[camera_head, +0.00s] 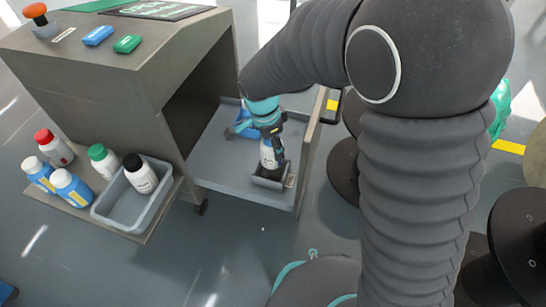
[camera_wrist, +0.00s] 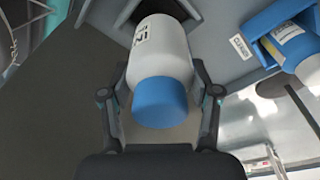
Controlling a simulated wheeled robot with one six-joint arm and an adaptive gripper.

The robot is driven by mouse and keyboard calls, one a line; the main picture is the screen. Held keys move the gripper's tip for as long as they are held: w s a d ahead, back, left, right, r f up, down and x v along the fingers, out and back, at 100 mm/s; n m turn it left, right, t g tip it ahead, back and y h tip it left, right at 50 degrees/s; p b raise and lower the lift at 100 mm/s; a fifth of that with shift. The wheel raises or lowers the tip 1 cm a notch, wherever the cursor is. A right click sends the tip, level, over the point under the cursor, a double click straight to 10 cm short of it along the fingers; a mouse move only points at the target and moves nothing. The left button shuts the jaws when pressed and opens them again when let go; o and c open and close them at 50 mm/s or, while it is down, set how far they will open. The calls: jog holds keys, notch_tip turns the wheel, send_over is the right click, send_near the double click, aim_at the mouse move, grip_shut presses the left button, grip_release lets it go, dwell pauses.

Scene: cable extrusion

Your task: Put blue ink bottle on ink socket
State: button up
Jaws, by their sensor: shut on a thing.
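The blue ink bottle (camera_head: 268,157), a white bottle with a label, is held at the open bay of the grey machine. Its blue cap (camera_wrist: 160,101) faces me in the wrist view. My gripper (camera_head: 271,139) is shut on the bottle, with one finger on each side near the cap in the wrist view (camera_wrist: 160,94). The grey ink socket (camera_head: 270,182) is at the bottle's lower end. The bottle looks upright in or just above it; I cannot tell whether its base is fully seated.
A blue holder (camera_wrist: 263,55) with a blue bottle (camera_wrist: 290,38) stands beside it. A side shelf at left holds several bottles and a grey bin (camera_head: 112,208) with a black-capped bottle (camera_head: 140,174). The bay's side wall (camera_head: 312,150) stands close on the right.

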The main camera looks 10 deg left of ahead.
aim_at(273, 156)
jog(key=shift+f+b, duration=0.35)
jog(key=shift+f, duration=2.2)
jog(key=shift+f, duration=0.15)
jog(key=o, duration=1.3)
jog(key=shift+o, duration=0.2)
jog(key=r, duration=0.4)
jog(key=s+a+r+p, duration=0.1)
jog(key=r, duration=0.3)
jog(key=r+p, duration=0.1)
jog(key=r, duration=0.3)
jog(key=shift+s+a+r, duration=0.1)
jog(key=shift+s+a, duration=0.05)
jog(key=shift+a, duration=0.05)
